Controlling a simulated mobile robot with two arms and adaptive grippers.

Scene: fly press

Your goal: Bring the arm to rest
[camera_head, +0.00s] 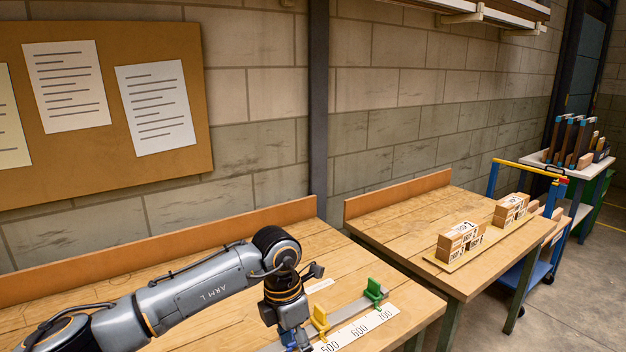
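My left arm, marked "ARM L", comes in from the left over the near workbench (215,262). Its gripper (297,339) points down at the front of the bench, at the lower edge of the view. The gripper is close to a metal rail (345,312) with a number scale (358,331) and colored stops. A blue piece (288,338) is partly hidden behind the gripper; I cannot tell whether they touch. The finger opening is not clear. My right gripper is out of view.
A yellow stop (319,320) and a green stop (373,292) stand on the rail, right of my gripper. A second bench (400,215) holds wooden blocks (461,240) on a board. A blue cart (537,270) stands beyond. A gap separates the benches.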

